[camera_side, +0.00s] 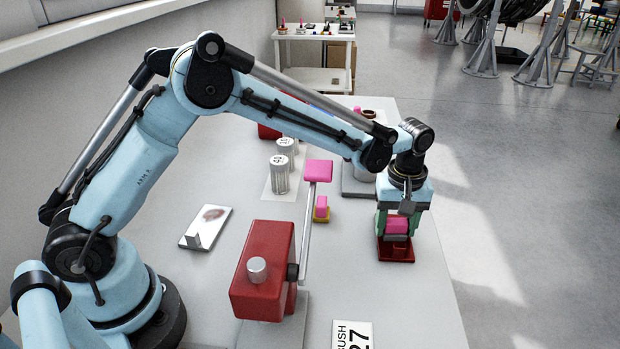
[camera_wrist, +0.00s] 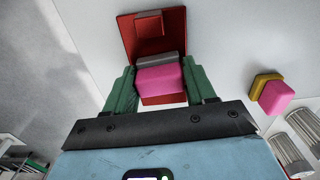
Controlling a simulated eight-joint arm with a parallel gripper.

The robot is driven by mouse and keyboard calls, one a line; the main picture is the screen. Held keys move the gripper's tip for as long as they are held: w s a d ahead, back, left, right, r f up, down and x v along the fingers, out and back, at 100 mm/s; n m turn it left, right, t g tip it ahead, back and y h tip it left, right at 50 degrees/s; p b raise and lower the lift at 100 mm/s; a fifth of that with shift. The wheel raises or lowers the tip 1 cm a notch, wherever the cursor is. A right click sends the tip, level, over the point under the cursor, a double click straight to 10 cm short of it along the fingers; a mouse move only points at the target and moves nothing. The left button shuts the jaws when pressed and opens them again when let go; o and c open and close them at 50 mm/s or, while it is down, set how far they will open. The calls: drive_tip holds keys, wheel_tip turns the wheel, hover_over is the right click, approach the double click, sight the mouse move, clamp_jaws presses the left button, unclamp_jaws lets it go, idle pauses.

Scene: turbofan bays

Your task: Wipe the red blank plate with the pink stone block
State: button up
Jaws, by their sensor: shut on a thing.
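The red blank plate (camera_side: 396,255) lies on the table at the right, below my gripper (camera_side: 397,226). In the wrist view the red plate (camera_wrist: 127,38) shows a small raised red block near its far end. My gripper has green fingers and is shut on the pink stone block (camera_side: 396,224), which has a grey strip along one side. The pink block (camera_wrist: 160,79) is between the fingers in the wrist view, over the plate. Whether it touches the plate is hard to tell.
A second pink block on a yellow base (camera_side: 321,208) stands to the left. A red box (camera_side: 264,270) with a pink-ended lever (camera_side: 318,171) stands in front. Metal cylinders (camera_side: 280,170), a white plate (camera_side: 207,227) and a label card (camera_side: 353,335) are also on the table. The table's right edge is near.

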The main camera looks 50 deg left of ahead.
drive_tip(key=shift+r, duration=4.1)
